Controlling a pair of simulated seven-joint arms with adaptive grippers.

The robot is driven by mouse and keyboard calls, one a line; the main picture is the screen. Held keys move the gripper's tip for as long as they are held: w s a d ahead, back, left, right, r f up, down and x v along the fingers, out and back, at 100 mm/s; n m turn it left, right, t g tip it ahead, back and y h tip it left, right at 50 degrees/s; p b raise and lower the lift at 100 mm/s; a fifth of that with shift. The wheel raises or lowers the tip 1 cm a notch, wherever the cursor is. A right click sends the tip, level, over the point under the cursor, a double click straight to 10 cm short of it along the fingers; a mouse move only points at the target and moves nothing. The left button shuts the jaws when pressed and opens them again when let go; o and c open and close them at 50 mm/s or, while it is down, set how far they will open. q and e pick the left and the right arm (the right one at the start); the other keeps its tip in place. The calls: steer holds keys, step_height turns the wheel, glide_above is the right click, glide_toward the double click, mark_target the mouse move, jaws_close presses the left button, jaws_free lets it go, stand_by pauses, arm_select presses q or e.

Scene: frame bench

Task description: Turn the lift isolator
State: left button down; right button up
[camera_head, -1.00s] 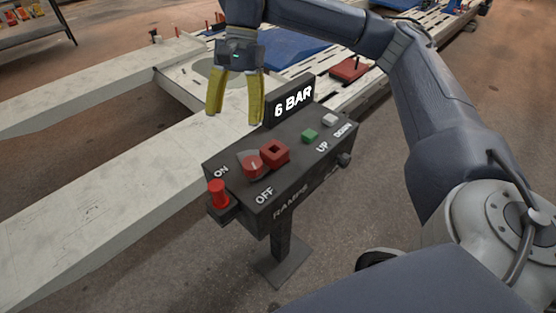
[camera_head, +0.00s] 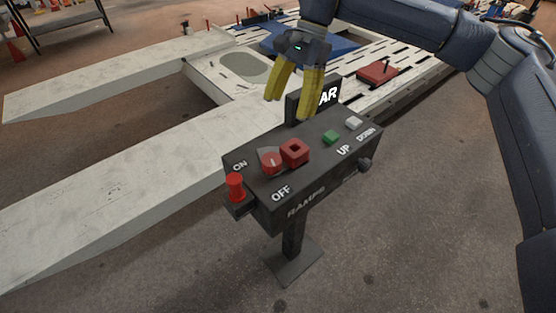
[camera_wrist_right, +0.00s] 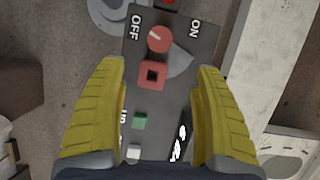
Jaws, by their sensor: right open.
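The control box (camera_head: 262,208) stands on a post, with ON and OFF lettering at its left end. There a round red knob (camera_head: 268,163) with a pale pointer line sits on a grey sector plate. In the right wrist view the line on the knob (camera_wrist_right: 159,39) leans toward OFF. A red square block (camera_head: 294,152) with a dark hole sits beside the knob. My right gripper (camera_head: 290,108) is open and empty above the box, its yellow fingers partly hiding the display. In the right wrist view the block (camera_wrist_right: 151,85) lies between the fingers. My left gripper is not in view.
A red mushroom button (camera_head: 235,186) sticks up at the box's left end. Green (camera_head: 331,137) and pale (camera_head: 353,123) UP and DOWN buttons are at the right. The display sign (camera_head: 328,96) rises behind. A pale ramp (camera_head: 130,185) runs behind left. The floor in front is clear.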

mark_target(273, 158)
steer(key=x, duration=1.6)
jaws_close()
steer(key=shift+d, duration=0.15)
